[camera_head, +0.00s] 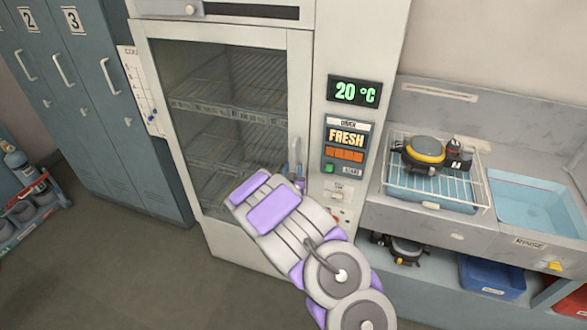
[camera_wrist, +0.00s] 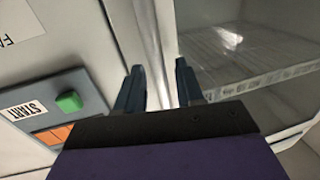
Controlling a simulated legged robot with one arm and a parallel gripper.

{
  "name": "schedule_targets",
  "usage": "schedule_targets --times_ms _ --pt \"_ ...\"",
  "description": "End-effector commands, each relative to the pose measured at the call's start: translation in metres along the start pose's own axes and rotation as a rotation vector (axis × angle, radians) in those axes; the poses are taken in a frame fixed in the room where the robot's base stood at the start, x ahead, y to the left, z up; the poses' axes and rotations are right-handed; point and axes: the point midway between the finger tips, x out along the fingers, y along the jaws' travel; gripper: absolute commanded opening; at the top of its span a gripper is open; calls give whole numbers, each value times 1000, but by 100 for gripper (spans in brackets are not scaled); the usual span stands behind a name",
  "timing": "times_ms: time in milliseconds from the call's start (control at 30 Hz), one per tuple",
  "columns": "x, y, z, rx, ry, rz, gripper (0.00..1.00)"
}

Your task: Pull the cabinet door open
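The cabinet (camera_head: 257,251) is tall and white, with a glass-fronted door (camera_head: 229,27) that looks shut. Wire shelves show behind the glass. A small upright blue-grey piece at the door's right edge appears to be the handle (camera_head: 295,149).
A control panel (camera_head: 345,148) and a 20 °C display (camera_head: 354,92) are right of the door. A counter with a wire rack (camera_head: 437,182) and blue basin (camera_head: 530,205) stands farther right. Blue lockers (camera_head: 97,82) are left.

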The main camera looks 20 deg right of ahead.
Motion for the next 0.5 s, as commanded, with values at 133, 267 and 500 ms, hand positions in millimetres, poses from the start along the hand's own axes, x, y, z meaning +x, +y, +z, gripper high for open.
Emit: schedule_targets --times_ms 133,267,500 --pt "12 0 0 3 2 0 37" --pt "15 0 -1 1 3 -1 37" --pt "16 0 -1 1 2 -1 37"
